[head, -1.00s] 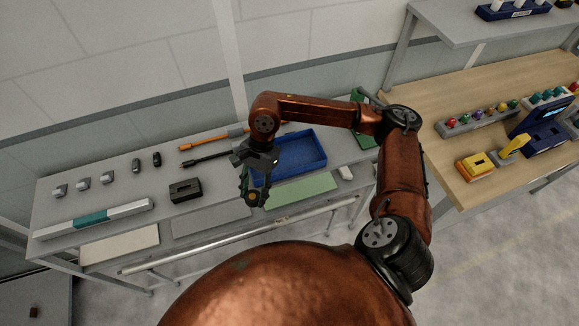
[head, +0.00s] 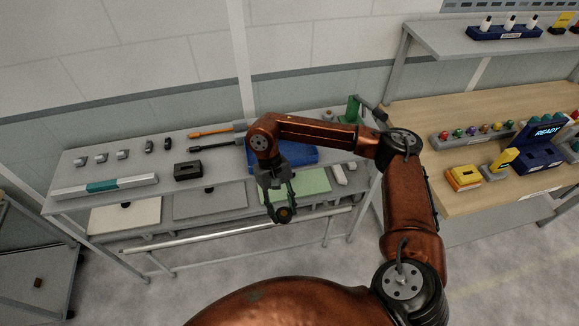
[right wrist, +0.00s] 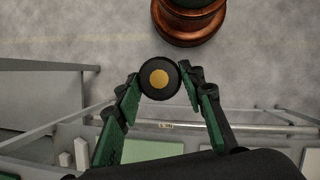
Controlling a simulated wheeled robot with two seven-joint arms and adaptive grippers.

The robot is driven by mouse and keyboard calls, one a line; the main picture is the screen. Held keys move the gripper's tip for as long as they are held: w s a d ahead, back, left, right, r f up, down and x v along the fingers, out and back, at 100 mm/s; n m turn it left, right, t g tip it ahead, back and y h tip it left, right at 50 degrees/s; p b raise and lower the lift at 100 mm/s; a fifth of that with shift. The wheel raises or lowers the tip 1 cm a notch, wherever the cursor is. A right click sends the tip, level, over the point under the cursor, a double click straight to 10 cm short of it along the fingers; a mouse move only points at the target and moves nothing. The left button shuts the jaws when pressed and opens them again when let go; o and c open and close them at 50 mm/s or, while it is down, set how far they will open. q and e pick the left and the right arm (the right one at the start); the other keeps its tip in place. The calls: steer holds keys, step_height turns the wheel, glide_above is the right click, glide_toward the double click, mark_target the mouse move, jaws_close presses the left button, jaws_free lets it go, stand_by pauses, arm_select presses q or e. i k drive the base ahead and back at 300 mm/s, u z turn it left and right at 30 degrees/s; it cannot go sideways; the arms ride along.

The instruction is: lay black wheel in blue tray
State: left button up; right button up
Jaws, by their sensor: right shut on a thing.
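My right gripper (head: 281,208) is shut on the black wheel (head: 285,214), a small dark disc with a brassy centre. In the right wrist view the wheel (right wrist: 160,78) sits between the green-padded fingertips, its round face towards the camera. The gripper hangs over the front edge of the grey bench, in front of the blue tray. The blue tray (head: 301,158) lies on the bench. My right arm and gripper hide its left part and some of its inside. My left gripper is not in view.
A dark screwdriver-like tool (head: 208,147) and an orange-handled one (head: 212,132) lie left of the tray. A black block (head: 187,171) stands further left. A green stand (head: 352,110) is behind right. A metal rail (head: 230,230) runs along the bench's lower front.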

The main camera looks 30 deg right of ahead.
mark_target(292, 152)
steer(key=z, duration=0.65)
steer(key=i, duration=0.9)
steer(key=u, duration=0.05)
